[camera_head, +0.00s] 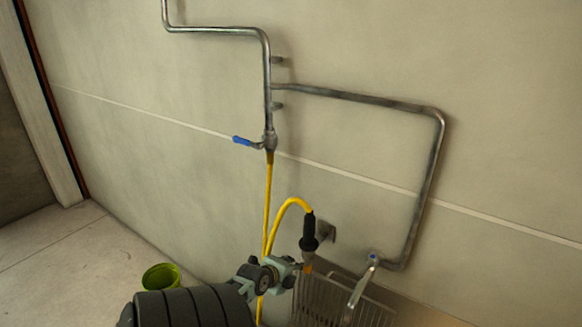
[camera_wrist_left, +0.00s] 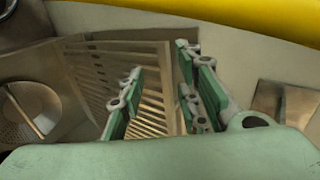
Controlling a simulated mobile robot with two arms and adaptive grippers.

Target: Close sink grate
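The sink grate (camera_head: 319,300) is a metal frame of parallel slats at the bottom of the head view, standing raised near the wall. In the left wrist view the grate (camera_wrist_left: 150,75) fills the middle, with its side edge between my fingers. My left gripper (camera_wrist_left: 162,92) is open, with one green-padded finger on each side of that edge; I cannot tell whether either finger touches it. In the head view my left gripper (camera_head: 286,270) is just left of the grate. Part of the sink basin (camera_wrist_left: 55,88) with a round drain shows at the left. My right gripper is not in view.
A yellow hose (camera_head: 268,200) and black spray nozzle (camera_head: 310,232) hang close above my left gripper. A metal tap (camera_head: 360,290) stands in front of the grate. Wall pipes (camera_head: 365,98) and a blue valve handle (camera_head: 243,140) are higher up. A green bucket (camera_head: 160,277) is on the floor.

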